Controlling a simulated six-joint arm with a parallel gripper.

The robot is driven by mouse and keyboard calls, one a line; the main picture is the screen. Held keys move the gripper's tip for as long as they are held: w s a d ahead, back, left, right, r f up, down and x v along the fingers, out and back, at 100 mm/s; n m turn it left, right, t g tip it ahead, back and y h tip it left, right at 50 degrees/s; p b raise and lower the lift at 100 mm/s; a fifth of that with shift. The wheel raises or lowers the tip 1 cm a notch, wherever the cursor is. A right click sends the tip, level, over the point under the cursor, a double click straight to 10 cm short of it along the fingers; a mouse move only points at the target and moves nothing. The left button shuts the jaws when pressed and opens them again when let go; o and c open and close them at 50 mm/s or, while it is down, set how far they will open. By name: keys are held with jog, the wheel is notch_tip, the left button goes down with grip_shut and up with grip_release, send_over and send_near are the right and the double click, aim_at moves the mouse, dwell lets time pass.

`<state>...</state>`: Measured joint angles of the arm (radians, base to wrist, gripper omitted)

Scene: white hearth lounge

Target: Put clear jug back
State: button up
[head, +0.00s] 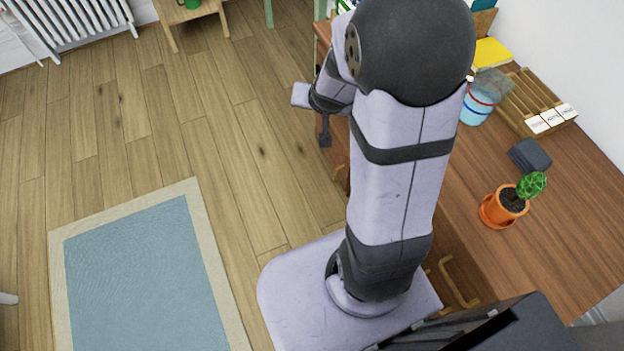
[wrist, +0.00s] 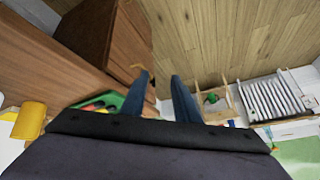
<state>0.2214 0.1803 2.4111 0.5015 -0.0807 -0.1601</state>
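A clear, see-through vessel (head: 493,82) stands on the wooden desk, just right of my arm in the head view. A light-blue container with a red band (head: 478,105) overlaps it; I cannot tell whether they are one jug or two things. My gripper (wrist: 160,77) shows in the wrist view with its two dark fingers apart and nothing between them. In the head view it is beyond the desk's left edge, over the floor, with one dark finger (head: 325,140) showing. It is away from the clear vessel. My arm hides part of the desk.
The desk (head: 570,215) holds a wooden rack (head: 520,97), dark block (head: 530,155), potted cactus (head: 503,207) and yellow item (head: 491,52). The wrist view shows a green tray (wrist: 112,98), yellow cylinder (wrist: 30,120) and radiator (wrist: 272,98).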

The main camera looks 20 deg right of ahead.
jog(key=s+a+n+g+y, duration=0.1)
jog(key=s+a+n+g, duration=0.2)
jog(key=s, duration=0.6)
jog(key=s+a+n+g+y, duration=0.1)
jog(key=s+a+n+g, duration=0.2)
jog(key=s+a, duration=0.4)
jog(key=s, duration=0.3)
jog(key=shift+n+g, duration=0.3)
jog(key=shift+g, duration=0.1)
jog(key=shift+a, duration=0.1)
notch_tip(320, 180, up, 11)
jog(key=p, duration=1.1)
jog(key=shift+r, duration=0.15)
